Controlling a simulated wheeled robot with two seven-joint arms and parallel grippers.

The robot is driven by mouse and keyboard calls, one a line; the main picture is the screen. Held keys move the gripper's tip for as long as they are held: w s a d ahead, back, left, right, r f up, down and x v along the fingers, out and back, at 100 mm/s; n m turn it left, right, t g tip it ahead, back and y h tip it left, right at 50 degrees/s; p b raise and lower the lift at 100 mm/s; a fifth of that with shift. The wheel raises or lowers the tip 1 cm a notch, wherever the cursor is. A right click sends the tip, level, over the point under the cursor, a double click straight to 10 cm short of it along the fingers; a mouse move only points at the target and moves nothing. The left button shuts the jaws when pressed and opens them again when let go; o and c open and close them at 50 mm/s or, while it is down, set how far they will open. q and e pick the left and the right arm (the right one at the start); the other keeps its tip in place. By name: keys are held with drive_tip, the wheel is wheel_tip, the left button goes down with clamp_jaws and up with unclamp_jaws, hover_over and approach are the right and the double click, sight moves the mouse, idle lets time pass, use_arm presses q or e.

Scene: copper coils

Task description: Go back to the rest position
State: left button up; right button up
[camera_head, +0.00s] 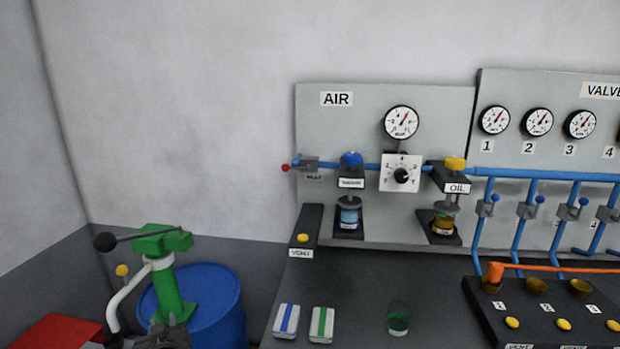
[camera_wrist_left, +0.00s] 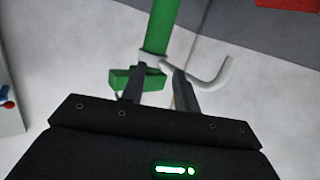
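My left gripper (camera_head: 168,332) is low in the head view, in front of the foot of a green hand pump (camera_head: 165,285). The pump has a white bent spout and a lever with a black ball. In the left wrist view the two fingers of my left gripper (camera_wrist_left: 158,80) stand apart with nothing clearly held. The green pump (camera_wrist_left: 160,30) and its white spout (camera_wrist_left: 215,78) show beyond the fingertips; I cannot tell how far off. My right gripper is in neither view.
A blue barrel (camera_head: 215,300) stands under the pump, and a red box (camera_head: 60,333) is at lower left. The dark bench (camera_head: 360,280) carries two small striped packs (camera_head: 303,322), a green cup (camera_head: 398,320) and a block of yellow buttons (camera_head: 540,325). Gauge panels (camera_head: 440,110) stand behind.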

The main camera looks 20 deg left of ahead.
use_arm(q)
drive_tip(key=s+d+f+m+g+h, duration=0.2)
drive_tip(key=s+d+f+m+h, duration=0.35)
drive_tip(key=d, duration=0.45)
drive_tip(key=s+d+f+m+g+h, duration=0.2)
drive_tip(key=s+d+f+m+h, duration=0.15)
drive_tip(key=s+d+f, duration=0.45)
drive_tip(key=s+d+m+g+h, duration=0.1)
drive_tip(key=s+d+g, duration=0.15)
drive_tip(key=s, duration=0.35)
drive_tip(key=s+d+m+g+h, duration=0.1)
drive_tip(key=s+d+g, duration=0.1)
drive_tip(key=s+d, duration=0.3)
wheel_tip(320, 180, down, 26)
drive_tip(key=s, duration=0.3)
drive_tip(key=s+a+f+g, duration=0.1)
drive_tip(key=s+a+f, duration=0.1)
drive_tip(key=s+f, duration=0.5)
drive_tip(key=s+a+f+g, duration=0.1)
drive_tip(key=s+f, duration=0.7)
drive_tip(key=s, duration=0.1)
drive_tip(key=shift+a+f+m, duration=0.25)
drive_tip(key=shift+a+m, duration=0.05)
drive_tip(key=shift+a, duration=0.05)
